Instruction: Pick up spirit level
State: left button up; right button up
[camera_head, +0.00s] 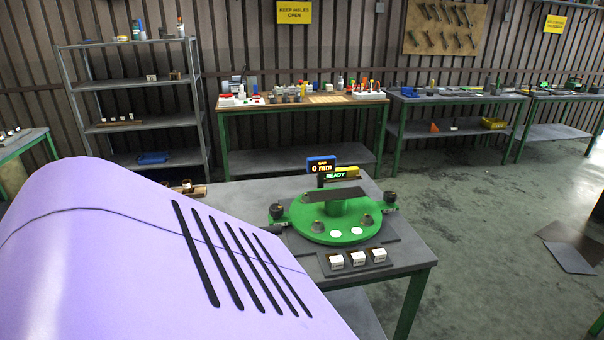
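I cannot make out a spirit level for certain. A small yellow item (347,170) shows beside the display (321,164) reading "0 mm" and "READY"; it is too small to tell what it is. In front of the display, the green round disperser assembly (325,229) sits on a dark plate on the near grey table (405,262). A dark flat bar (335,195) lies across its raised centre. Neither of my grippers is in view.
Several small white blocks (358,258) sit at the table's front. A tray (188,190) is partly hidden at its left. Behind stand a metal shelf (130,122), a cluttered bench (300,106) and more benches (455,98). Open floor (480,220) lies to the right. The lower left is blocked.

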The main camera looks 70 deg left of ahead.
aim_at(345, 172)
jog(key=u, duration=1.9)
jog(key=i+l+z, duration=1)
jog(key=i+z, duration=0.15)
jog(key=i+l+z, duration=0.1)
jog(key=i+z, duration=0.3)
jog(key=i, duration=0.25)
jog(key=i+u, duration=0.35)
jog(key=i, duration=0.35)
jog(key=i+l+u, duration=0.2)
jog(key=i+u, duration=0.15)
jog(key=i, duration=0.4)
jog(key=i+u, duration=0.2)
jog(key=u, duration=0.2)
jog(key=i+u, duration=0.15)
jog(key=u, duration=0.2)
jog(key=i+l+u, duration=0.1)
jog(key=u, duration=0.3)
jog(key=i+l+u, duration=0.15)
jog(key=u, duration=0.2)
jog(key=i, duration=0.1)
